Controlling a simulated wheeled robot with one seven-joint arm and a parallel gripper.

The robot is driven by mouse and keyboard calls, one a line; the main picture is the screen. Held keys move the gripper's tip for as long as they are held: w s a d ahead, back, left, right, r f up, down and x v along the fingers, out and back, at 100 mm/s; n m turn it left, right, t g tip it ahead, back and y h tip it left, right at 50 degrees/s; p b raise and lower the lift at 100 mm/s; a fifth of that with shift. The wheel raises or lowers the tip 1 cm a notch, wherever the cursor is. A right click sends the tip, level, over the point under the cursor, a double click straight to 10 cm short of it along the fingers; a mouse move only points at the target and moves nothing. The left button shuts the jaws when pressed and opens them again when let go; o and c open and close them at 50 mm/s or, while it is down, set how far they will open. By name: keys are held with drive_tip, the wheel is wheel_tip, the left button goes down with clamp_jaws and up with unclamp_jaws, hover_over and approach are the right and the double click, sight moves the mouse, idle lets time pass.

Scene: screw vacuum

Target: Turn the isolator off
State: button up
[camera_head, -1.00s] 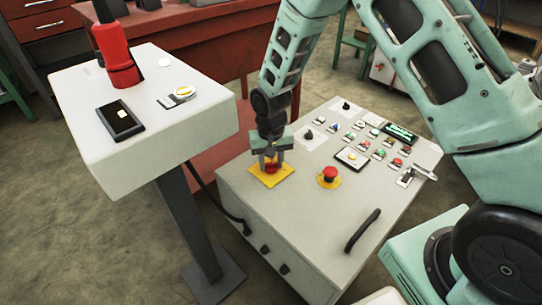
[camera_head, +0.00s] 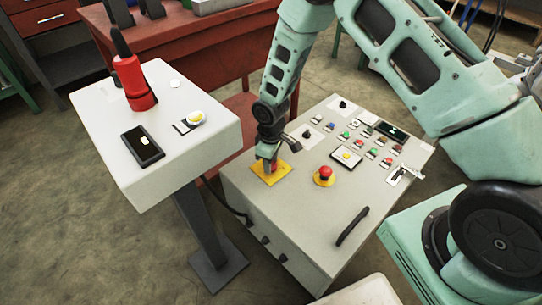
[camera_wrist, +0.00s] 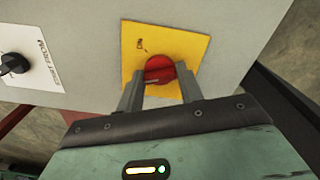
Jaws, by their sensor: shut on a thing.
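The isolator is a red rotary knob on a square yellow plate (camera_head: 283,176) at the near left corner of the grey panel top. My gripper (camera_head: 270,167) points down onto it, its fingers on either side of the knob. In the wrist view the red knob (camera_wrist: 159,69) sits between the two grey fingertips (camera_wrist: 160,88), which are shut on it. The yellow plate (camera_wrist: 188,47) is flat beneath, with a small dark mark near the knob. Part of the knob is hidden by the fingers.
A red emergency stop (camera_head: 325,173) on a yellow disc is right of the isolator. Several buttons and a display (camera_head: 393,132) lie further back. A white pedestal (camera_head: 205,150) stands left. A black selector (camera_wrist: 14,64) is nearby.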

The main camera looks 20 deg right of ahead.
drive_tip(key=shift+r+n+p, duration=0.1)
drive_tip(key=shift+n+p, duration=0.9)
drive_tip(key=shift+n, duration=1.2)
drive_tip(key=o, duration=1)
wheel_tip(320, 180, up, 17)
drive_tip(key=p, duration=0.3)
drive_tip(key=shift+r, duration=0.15)
